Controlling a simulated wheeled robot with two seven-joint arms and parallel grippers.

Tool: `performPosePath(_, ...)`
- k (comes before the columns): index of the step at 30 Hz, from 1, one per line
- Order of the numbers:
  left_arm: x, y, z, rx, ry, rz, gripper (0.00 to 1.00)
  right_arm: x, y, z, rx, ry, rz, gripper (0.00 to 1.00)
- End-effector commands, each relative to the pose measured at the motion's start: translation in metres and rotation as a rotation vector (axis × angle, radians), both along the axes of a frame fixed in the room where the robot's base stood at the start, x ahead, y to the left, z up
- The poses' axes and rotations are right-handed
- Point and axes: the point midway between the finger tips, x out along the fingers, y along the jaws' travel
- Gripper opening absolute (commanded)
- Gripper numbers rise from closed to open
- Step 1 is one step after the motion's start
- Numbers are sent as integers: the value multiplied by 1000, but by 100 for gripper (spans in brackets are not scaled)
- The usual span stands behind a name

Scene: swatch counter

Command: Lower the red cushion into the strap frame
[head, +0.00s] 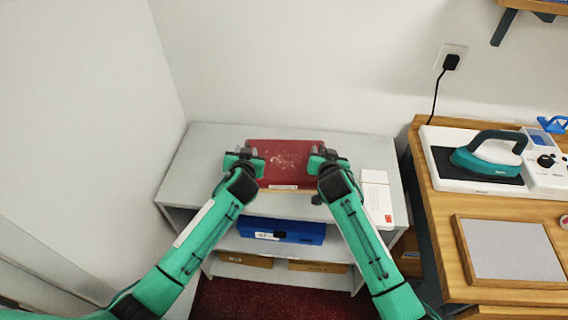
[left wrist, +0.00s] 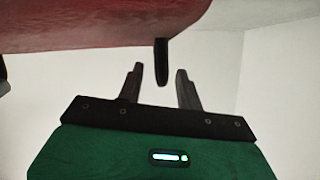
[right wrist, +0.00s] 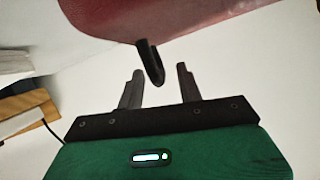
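The red cushion (head: 283,160), speckled pale on its face, is at the top of the grey shelf unit, between my two grippers. Whether it rests there is hard to tell. My left gripper (head: 246,153) is at its left side and my right gripper (head: 320,153) at its right side. In the left wrist view a black tab (left wrist: 161,62) hangs from the cushion between the open, parted fingers. In the right wrist view a similar tab (right wrist: 150,62) hangs between parted fingers. Neither pair visibly touches its tab. I cannot clearly make out the strap frame; a thin brown edge shows below the cushion.
A white box (head: 375,195) lies right of the cushion on the grey shelf unit (head: 200,155). A blue box (head: 282,231) sits on the shelf below. The wooden counter at right holds a teal iron (head: 490,155) and a wood-rimmed grey panel (head: 465,250).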

Motion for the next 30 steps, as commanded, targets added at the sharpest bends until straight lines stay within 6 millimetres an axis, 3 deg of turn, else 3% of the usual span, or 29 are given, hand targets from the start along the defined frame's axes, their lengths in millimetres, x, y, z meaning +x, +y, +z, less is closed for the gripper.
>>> performPosePath(6,11,1,-5,0,0,0,36,12,1,-4,1,0,0,36)
performPosePath(15,12,1,-5,0,1,0,36,12,1,-5,1,0,0,36)
performPosePath(21,12,1,-5,0,1,0,0,12,1,-5,0,0,0,0)
performPosePath(30,12,1,-4,-1,-1,0,0,12,1,-4,0,-1,1,0)
